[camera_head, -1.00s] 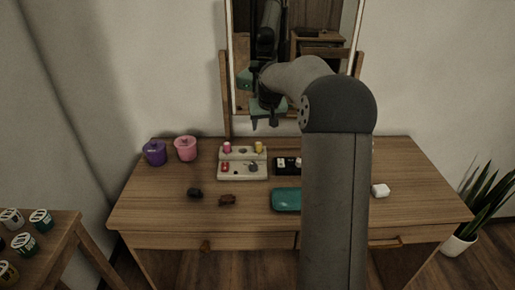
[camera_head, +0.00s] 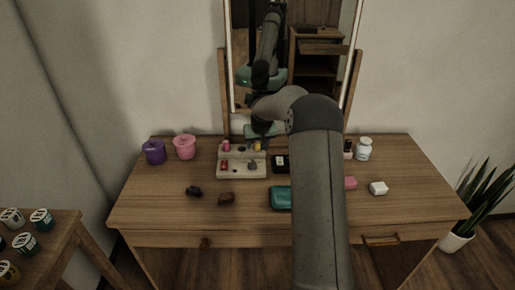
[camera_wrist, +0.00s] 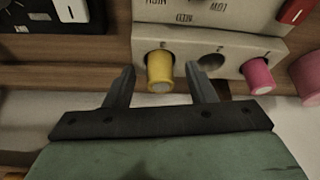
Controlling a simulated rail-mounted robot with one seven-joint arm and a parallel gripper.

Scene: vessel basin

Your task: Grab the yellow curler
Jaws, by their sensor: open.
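The yellow curler (camera_wrist: 160,72) stands in a hole of the pale curler holder (camera_wrist: 225,62) in the wrist view, and in the head view it shows at the holder's back right (camera_head: 257,146). My gripper (camera_wrist: 161,78) is open, its two fingers on either side of the yellow curler, with gaps visible. In the head view my gripper (camera_head: 258,143) is partly hidden by my arm, above the holder's back row. A pink curler (camera_wrist: 257,76) stands in the same row, past an empty hole. I cannot tell the gripper's exact height from the curler.
A red piece (camera_head: 224,165) and a dark grey one sit at the holder's front. A black box (camera_head: 281,164) is right of it. Purple (camera_head: 154,153) and pink (camera_head: 185,147) pots stand left. A mirror (camera_head: 290,60) rises behind. A teal case (camera_head: 281,198) lies in front.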

